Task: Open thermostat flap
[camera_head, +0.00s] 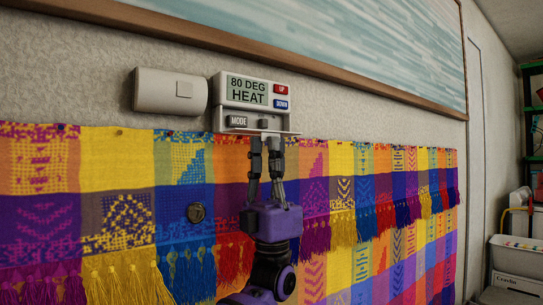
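The white thermostat (284,92) hangs on the wall, its screen reading "80 DEG HEAT", with a red UP and a blue DOWN button. Its flap (286,133) juts out along the bottom edge and looks folded down, with the grey MODE button (238,121) showing above it. A small grey tab (263,124) shows beside that button. My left gripper (265,146) points up just below the flap. Its two dark fingers stand apart with nothing visible between them. The fingertips are at the flap's edge; I cannot tell if they touch it. My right gripper is not in view.
A white box (165,91) is on the wall left of the thermostat. A wood-framed picture (330,40) hangs above. A colourful fringed textile (120,215) covers the wall below. Shelves and white crates (518,260) stand at the far right.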

